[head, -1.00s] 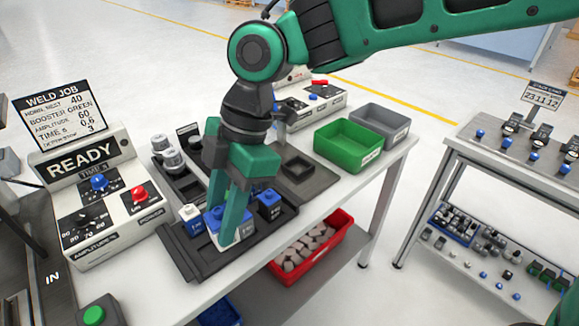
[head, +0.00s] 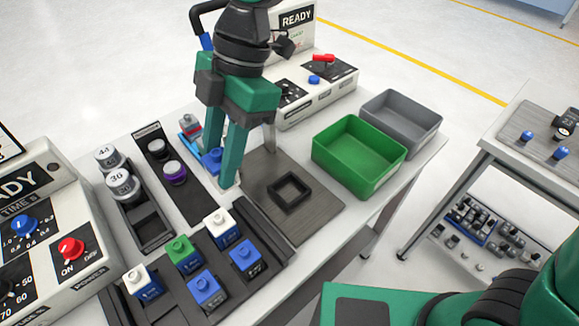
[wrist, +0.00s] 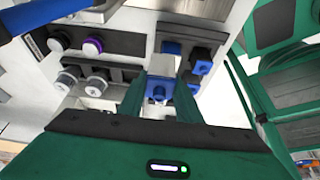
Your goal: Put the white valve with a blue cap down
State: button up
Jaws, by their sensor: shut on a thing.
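My gripper (head: 222,172) is shut on the valve with a blue cap (head: 212,160), beside the dark plate with a square frame (head: 289,193). The blue cap shows between the fingers; the fingers hide most of the body, so I cannot tell whether its base touches anything. In the wrist view the blue valve (wrist: 158,91) also shows between the fingers.
A dark tray (head: 130,315) in front holds several valves with blue, white and green caps. Racks with jars (head: 122,184) and with dark and purple caps (head: 174,173) stand left. A green bin (head: 360,157) and a grey bin (head: 402,122) are at right. A control box (head: 315,85) stands behind.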

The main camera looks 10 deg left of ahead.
jog(key=w+d+f, duration=0.2)
jog(key=d, duration=0.1)
jog(key=w+d+f, duration=0.2)
jog(key=d, duration=0.1)
jog(key=w+d+f, duration=0.3)
jog(key=shift+d, duration=0.35)
jog(key=shift+f, duration=2)
jog(key=o, duration=1.1)
jog(key=shift+f, duration=0.1)
jog(key=v, duration=1.2)
